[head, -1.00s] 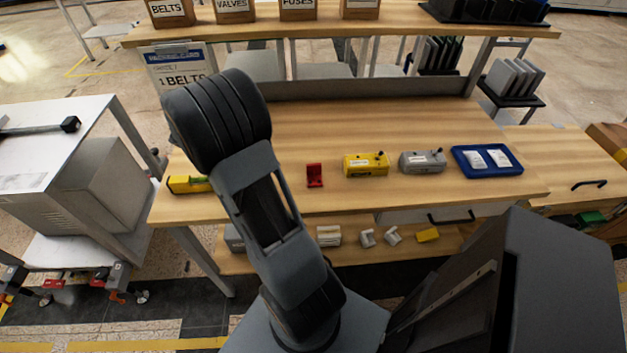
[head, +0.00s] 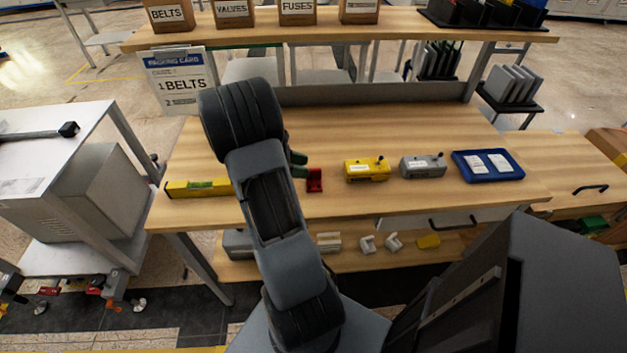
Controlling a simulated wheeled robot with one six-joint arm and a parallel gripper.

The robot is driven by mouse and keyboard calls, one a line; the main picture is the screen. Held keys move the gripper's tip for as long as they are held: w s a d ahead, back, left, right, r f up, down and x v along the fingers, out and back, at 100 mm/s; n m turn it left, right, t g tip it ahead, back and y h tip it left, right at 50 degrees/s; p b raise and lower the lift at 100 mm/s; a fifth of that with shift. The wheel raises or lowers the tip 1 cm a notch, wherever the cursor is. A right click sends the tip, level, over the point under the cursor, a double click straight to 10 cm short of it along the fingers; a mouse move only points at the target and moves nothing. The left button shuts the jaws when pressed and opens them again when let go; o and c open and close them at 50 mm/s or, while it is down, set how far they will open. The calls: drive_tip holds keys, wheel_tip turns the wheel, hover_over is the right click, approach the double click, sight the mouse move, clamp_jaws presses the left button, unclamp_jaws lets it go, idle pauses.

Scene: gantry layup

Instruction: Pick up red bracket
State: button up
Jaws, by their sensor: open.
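The red bracket (head: 315,181) stands on the wooden workbench (head: 400,135), left of the yellow box. The fingers are open and hold nothing that I can see. I cannot tell whether they touch the bracket. Most of the gripper is hidden behind my arm.
A yellow box (head: 366,170), a grey box (head: 423,165) and a blue tray (head: 459,168) stand right of the bracket. A yellow level (head: 198,188) lies at the left. An upper shelf (head: 400,31) with labelled cartons spans the back. The bench behind the bracket is clear.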

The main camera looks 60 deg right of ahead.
sight(314, 169)
drive_tip(key=shift+x, duration=2.25)
drive_tip(key=shift+c, duration=0.2)
clamp_jaws()
